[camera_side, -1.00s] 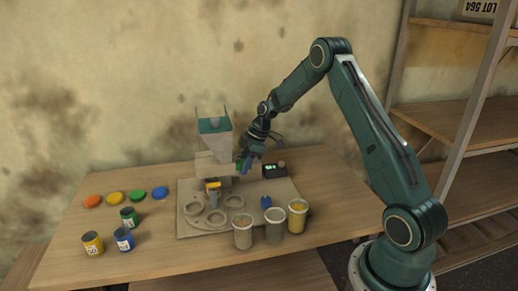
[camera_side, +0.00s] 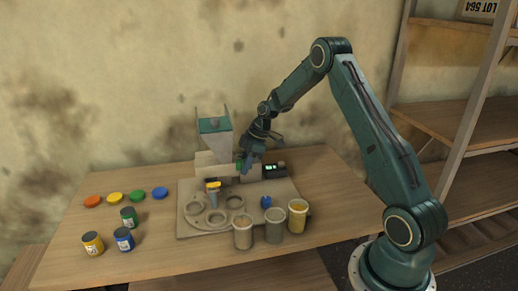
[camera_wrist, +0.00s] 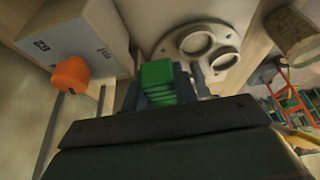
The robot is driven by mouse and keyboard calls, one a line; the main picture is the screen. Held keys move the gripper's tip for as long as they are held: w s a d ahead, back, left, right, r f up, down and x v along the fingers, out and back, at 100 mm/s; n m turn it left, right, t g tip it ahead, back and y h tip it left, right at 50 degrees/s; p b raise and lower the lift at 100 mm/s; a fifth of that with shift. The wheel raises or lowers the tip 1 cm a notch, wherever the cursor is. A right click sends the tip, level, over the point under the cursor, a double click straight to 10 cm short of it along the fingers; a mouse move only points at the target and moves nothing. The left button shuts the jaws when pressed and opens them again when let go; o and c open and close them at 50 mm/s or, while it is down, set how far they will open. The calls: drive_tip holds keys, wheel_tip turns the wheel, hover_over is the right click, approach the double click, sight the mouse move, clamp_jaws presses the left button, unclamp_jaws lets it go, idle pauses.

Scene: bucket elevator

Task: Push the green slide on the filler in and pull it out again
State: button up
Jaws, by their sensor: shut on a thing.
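The filler (camera_side: 214,150) stands at the back of the grey base plate, a pale body with a clear hopper on top. Its green slide (camera_side: 240,167) sticks out at the right side of the body. My gripper (camera_side: 245,168) is at that side, shut on the slide. In the wrist view the green slide (camera_wrist: 160,82) lies between my gripper's two dark fingers (camera_wrist: 160,85). The filler body (camera_wrist: 75,45) fills the upper left there, with an orange knob (camera_wrist: 71,75). The slide's inner end is hard to make out.
A turntable (camera_side: 210,213) with round holes lies in front of the filler. Several beakers (camera_side: 298,215) stand at the plate's front right, near a blue piece (camera_side: 266,202). A small box with a lit display (camera_side: 275,170) is right of my gripper.

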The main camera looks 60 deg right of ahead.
drive_tip(key=shift+s+d+r, duration=0.1)
drive_tip(key=shift+s+d, duration=1.85)
drive_tip(key=shift+d, duration=0.1)
drive_tip(key=shift+s, duration=0.1)
drive_tip(key=shift+a, duration=0.1)
idle(1.1)
drive_tip(key=o, duration=0.7)
drive_tip(key=shift+o, duration=0.2)
drive_tip(key=shift+v, duration=2.9)
drive_tip(key=shift+r, duration=0.1)
drive_tip(key=shift+r, duration=2.9)
drive_tip(key=shift+a, duration=0.1)
